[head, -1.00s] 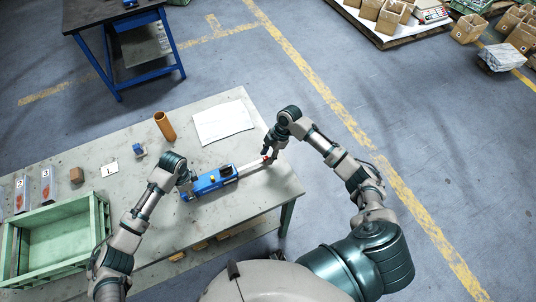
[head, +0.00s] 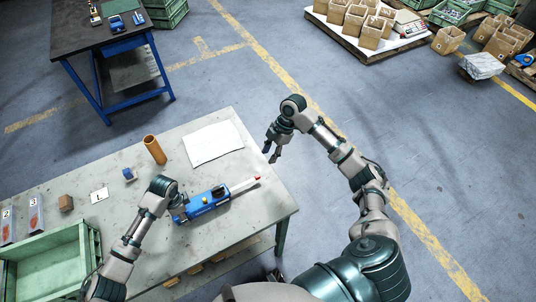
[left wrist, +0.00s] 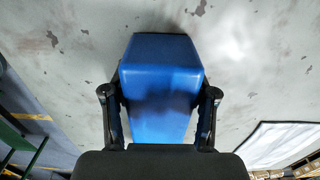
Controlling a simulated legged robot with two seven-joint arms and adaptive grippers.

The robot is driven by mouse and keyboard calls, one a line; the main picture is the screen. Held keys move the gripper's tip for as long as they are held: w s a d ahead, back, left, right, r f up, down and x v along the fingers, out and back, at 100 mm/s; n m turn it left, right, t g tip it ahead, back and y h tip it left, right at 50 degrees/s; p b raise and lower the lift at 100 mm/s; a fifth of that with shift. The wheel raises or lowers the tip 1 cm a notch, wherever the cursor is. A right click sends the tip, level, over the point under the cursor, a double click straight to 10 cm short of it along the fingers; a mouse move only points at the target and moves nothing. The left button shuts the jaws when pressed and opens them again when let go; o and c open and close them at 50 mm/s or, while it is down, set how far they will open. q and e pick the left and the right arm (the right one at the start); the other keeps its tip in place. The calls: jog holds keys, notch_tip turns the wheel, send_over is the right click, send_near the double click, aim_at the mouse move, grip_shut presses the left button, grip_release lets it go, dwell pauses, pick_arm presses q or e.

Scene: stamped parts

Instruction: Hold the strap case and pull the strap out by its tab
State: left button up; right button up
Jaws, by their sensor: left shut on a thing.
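The blue strap case (head: 203,205) lies on the table near its front right part. My left gripper (head: 176,207) is shut on the left end of the case. In the left wrist view the blue case (left wrist: 160,85) sits between both fingers. My right gripper (head: 272,152) is open and empty, above and to the right of the tab and apart from it.
The table's right edge is close to the tab.

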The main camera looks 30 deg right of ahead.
pick_arm(q)
jog(key=o, duration=1.6)
jog(key=shift+c, duration=0.2)
notch_tip(320, 180, up, 12)
jog(key=shift+f, duration=0.1)
